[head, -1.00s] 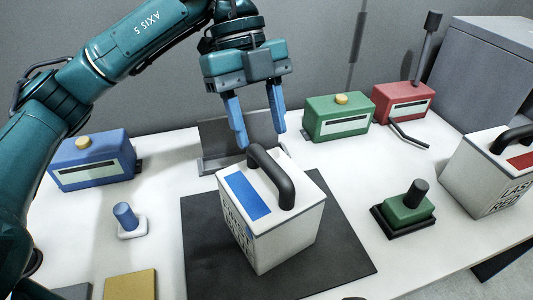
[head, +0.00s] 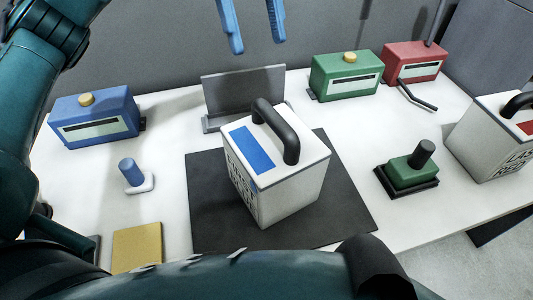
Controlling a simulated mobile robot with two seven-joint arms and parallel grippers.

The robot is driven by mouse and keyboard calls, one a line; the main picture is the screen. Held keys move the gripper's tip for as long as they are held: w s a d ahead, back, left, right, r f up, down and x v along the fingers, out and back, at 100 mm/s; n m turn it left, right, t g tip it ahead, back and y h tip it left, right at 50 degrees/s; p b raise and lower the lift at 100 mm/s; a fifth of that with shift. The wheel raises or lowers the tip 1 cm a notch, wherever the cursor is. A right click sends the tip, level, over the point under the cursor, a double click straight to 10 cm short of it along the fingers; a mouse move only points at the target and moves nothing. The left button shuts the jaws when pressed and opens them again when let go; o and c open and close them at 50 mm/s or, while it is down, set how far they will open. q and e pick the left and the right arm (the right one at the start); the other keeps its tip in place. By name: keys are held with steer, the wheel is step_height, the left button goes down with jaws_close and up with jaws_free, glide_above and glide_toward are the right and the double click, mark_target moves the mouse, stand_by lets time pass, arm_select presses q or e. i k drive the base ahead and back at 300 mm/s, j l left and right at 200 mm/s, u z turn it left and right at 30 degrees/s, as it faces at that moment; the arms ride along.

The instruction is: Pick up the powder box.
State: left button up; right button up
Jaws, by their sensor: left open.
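A white box (head: 290,193) with a blue label and a black arched handle (head: 279,131) stands upright on a dark mat (head: 345,205) in the middle of the table. Small dark lettering on its front side is too small to read surely. A second white box (head: 490,145) with a red label and black handle stands at the right edge, partly cut off. The lettering does not let me tell which one is named the powder box. My left gripper (head: 257,45) is open and empty, its blue fingers apart above and behind the blue-labelled box, not touching it. My right gripper is not seen.
A grey bracket (head: 243,92) stands close behind the box. Blue (head: 95,118), green (head: 345,75) and red (head: 412,62) machines line the back. A blue-handled stamp (head: 131,175), a green stamp (head: 411,172) and a yellow pad (head: 137,247) lie around. My teal arm link crosses the front.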

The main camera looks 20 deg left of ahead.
mark_target(493, 139)
steer(key=k+l, duration=0.25)
steer(key=k, duration=0.2)
steer(key=k+l, duration=0.25)
steer(key=k, duration=0.25)
